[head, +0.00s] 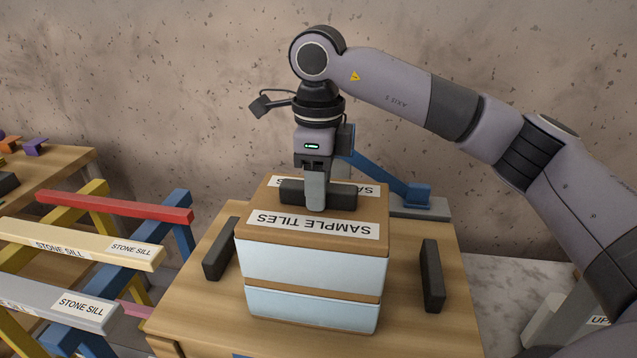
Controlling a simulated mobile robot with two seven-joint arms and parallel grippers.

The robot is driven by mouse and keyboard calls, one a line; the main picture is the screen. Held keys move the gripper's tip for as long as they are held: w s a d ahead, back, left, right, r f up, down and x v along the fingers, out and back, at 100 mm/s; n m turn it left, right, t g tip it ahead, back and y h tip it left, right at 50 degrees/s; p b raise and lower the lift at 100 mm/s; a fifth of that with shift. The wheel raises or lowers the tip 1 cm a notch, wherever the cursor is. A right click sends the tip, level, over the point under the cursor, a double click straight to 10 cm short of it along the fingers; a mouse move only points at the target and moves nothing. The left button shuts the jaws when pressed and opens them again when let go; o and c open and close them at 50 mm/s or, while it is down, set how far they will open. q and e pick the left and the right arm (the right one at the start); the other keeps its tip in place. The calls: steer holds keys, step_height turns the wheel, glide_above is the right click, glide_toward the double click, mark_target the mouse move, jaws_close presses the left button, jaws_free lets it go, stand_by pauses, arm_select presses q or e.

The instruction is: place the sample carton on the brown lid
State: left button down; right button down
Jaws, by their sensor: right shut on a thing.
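My right gripper (316,193) comes down from above and is shut on the dark bar handle on top of the sample carton (312,266). The carton has a brown top, pale blue sides and white "SAMPLE TILES" labels that read upside down. Directly below it is a second pale blue box. The brown lid (312,292) of that box shows only as a thin strip under the carton's bottom edge. The carton hides the rest of the lid. I cannot tell whether carton and lid touch. My left gripper is not in view.
Both boxes are over a wooden table (195,318). Dark upright blocks stand at left (220,249) and right (432,275). A blue bar (385,176) with a grey base is behind. Coloured trestles with stone sills (85,243) stand at left, near another wooden table (62,165).

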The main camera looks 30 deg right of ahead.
steer(key=shift+r, duration=0.1)
steer(key=c, duration=0.7)
jaws_free()
step_height(320, 180, up, 12)
steer(key=shift+f+p, duration=0.1)
steer(key=shift+p, duration=0.55)
